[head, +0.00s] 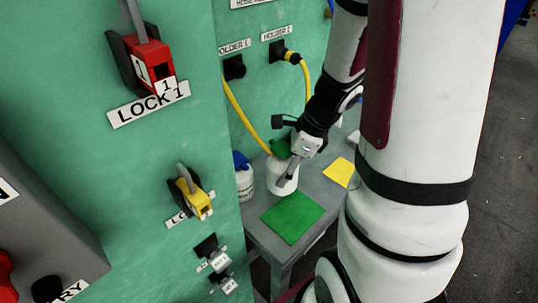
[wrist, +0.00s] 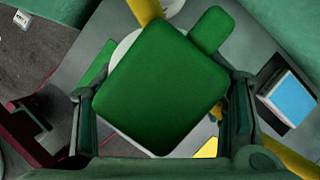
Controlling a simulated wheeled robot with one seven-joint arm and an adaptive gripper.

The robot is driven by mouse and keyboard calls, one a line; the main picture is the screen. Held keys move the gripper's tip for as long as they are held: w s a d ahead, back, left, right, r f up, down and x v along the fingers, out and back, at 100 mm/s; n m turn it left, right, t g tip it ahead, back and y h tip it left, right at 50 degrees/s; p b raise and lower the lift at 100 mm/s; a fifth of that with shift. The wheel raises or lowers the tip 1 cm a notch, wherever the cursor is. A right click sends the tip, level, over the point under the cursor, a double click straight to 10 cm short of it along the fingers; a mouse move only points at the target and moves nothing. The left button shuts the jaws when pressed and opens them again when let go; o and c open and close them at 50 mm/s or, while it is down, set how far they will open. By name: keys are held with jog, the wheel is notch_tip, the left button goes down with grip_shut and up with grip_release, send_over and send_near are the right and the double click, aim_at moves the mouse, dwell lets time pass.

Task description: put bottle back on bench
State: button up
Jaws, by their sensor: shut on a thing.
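A white bottle (head: 276,182) with a green top (head: 279,147) is in my gripper (head: 290,172) in the head view. It looks upright over the grey bench (head: 262,232), just behind the green square (head: 292,217). I cannot tell whether its base touches the bench. In the wrist view the green top (wrist: 160,85) fills the middle, and a little of the white body shows behind it. The fingers of my gripper (wrist: 163,108) lie on both sides, shut on the bottle; their contact is mostly hidden.
A white bottle with a blue top (head: 243,180) stands close to the left, by the green wall (head: 110,190). A yellow square (head: 340,172) lies to the right on the bench. Yellow hoses (head: 245,118) hang behind. Lock switches (head: 188,192) stick out at the left.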

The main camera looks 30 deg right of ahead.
jog(key=shift+w+d+f+b, duration=0.5)
jog(key=shift+w+f+b, duration=0.25)
jog(key=shift+w, duration=0.85)
jog(key=shift+w+d+f+b, duration=0.5)
jog(key=shift+w+f+b, duration=0.25)
jog(key=shift+w, duration=0.9)
jog(key=shift+w+d+f+b, duration=0.5)
jog(key=shift+w+f+b, duration=0.25)
jog(key=shift+w, duration=0.85)
jog(key=o, duration=1.6)
jog(key=shift+f, duration=0.1)
jog(key=shift+o, duration=0.2)
jog(key=p+v, duration=0.2)
jog(key=v, duration=1)
jog(key=shift+a, duration=0.1)
